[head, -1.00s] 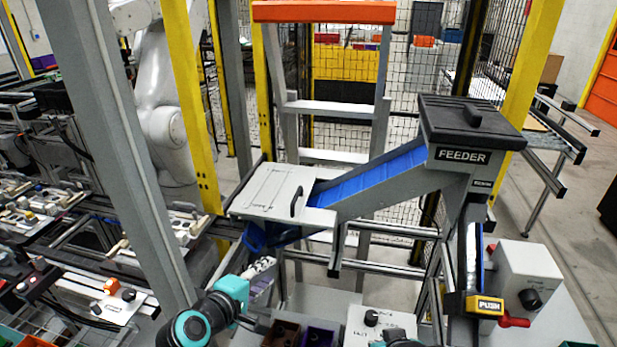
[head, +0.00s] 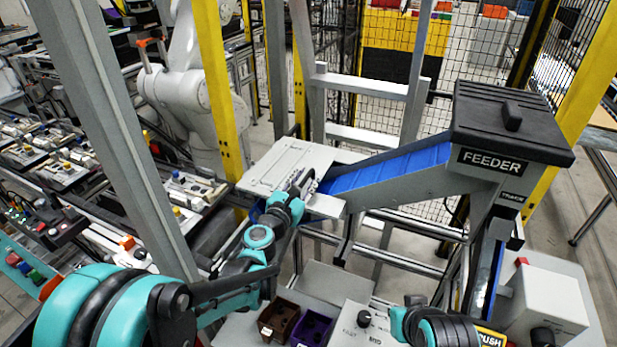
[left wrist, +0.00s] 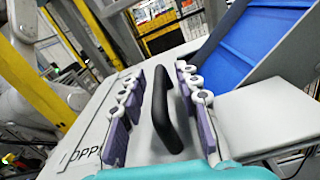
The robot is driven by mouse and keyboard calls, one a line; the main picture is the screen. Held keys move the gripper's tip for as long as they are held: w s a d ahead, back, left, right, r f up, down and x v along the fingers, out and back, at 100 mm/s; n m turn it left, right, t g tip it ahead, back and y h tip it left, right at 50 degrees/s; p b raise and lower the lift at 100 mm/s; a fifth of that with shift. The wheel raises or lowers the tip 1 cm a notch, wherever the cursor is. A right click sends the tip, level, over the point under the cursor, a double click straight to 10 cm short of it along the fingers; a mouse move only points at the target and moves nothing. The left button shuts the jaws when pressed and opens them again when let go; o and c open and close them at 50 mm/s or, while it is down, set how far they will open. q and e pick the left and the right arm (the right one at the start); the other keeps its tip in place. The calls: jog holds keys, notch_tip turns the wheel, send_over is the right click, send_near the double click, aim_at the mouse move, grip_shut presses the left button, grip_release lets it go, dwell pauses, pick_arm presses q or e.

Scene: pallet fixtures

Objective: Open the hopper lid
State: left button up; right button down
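The hopper lid (head: 283,163) is a flat light-grey panel, lying closed on the hopper beside the blue chute. Its black handle (left wrist: 168,110) stands in the middle of the left wrist view, with part of the lettering "HOPPER" on the lid to its left. My left gripper (head: 303,184) is at the handle's end of the lid. In the left wrist view its purple fingers with white joints (left wrist: 160,95) stand one on each side of the handle, with gaps showing, so it is open. In the head view the gripper hides the handle. My right gripper's fingers are out of view.
The blue chute (head: 388,170) rises right from the hopper to the feeder box (head: 512,120). A yellow post (head: 218,95) and a grey post (head: 105,130) stand left of the hopper. Brown and purple bins (head: 278,318) sit below.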

pick_arm(q)
jog(key=shift+w+d, duration=0.25)
jog(key=shift+w, duration=0.25)
grip_shut()
jog(key=shift+r, duration=0.15)
jog(key=shift+a+r+n+p, duration=0.2)
jog(key=shift+r+n+p, duration=0.2)
jog(key=shift+r, duration=0.15)
jog(key=w+a+r+n+p, duration=0.2)
jog(key=a+r+n+p, duration=0.3)
jog(key=r, duration=0.4)
jog(key=shift+w, duration=0.1)
